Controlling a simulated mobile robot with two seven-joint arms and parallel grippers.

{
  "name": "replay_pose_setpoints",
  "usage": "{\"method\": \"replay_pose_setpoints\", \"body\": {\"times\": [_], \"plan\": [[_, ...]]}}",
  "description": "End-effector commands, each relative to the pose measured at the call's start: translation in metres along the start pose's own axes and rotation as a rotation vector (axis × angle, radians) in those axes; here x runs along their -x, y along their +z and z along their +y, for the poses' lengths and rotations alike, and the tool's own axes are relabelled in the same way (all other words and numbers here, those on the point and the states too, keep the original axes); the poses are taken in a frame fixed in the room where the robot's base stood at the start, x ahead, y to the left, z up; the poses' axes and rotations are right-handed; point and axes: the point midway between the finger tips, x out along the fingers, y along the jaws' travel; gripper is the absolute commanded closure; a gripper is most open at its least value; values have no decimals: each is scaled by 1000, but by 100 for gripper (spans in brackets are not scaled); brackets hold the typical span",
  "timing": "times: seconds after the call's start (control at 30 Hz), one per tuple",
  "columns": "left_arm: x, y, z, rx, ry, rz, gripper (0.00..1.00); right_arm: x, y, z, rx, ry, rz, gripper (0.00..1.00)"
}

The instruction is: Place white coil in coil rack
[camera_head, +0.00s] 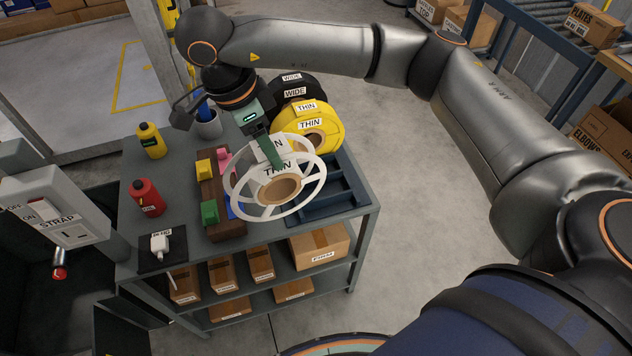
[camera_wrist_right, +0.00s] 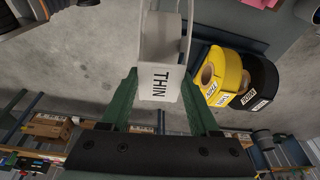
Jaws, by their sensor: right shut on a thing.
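The white coil (camera_head: 318,187), a spoked reel labelled THIN, is held by my right gripper (camera_head: 272,150) above the cart top. In the right wrist view the white coil (camera_wrist_right: 160,80) sits between the green fingers of the right gripper (camera_wrist_right: 162,105). The coil rack (camera_head: 340,192) is a dark blue tray with slots at the right of the cart top. A yellow coil (camera_head: 330,128) labelled THIN and a black coil (camera_head: 318,88) labelled WIDE stand at its back. The white coil hides part of the rack's left side. My left gripper is not in view.
Left of the coil, a brown block holder (camera_head: 232,230) carries coloured blocks. A red bottle (camera_head: 147,198), a yellow bottle (camera_head: 150,140) and a grey cup (camera_head: 208,124) stand on the cart. A strap machine (camera_head: 62,215) is at the left. Boxes fill the lower shelves.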

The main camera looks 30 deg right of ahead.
Motion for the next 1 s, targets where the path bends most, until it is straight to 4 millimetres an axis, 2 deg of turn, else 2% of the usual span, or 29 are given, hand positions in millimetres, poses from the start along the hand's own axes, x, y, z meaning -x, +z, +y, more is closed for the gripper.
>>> {"method": "replay_pose_setpoints", "body": {"times": [0.03,0.17,0.33,0.77,1.0], "plan": [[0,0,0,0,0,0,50,9,-2,-2,-38,8,1,100],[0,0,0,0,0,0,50,20,-5,-3,-104,32,1,100],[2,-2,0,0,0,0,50,15,-17,-8,-129,43,2,100],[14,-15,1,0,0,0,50,-37,-82,-33,-129,42,2,100],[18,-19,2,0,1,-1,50,-80,-98,-42,-124,41,1,100]]}}
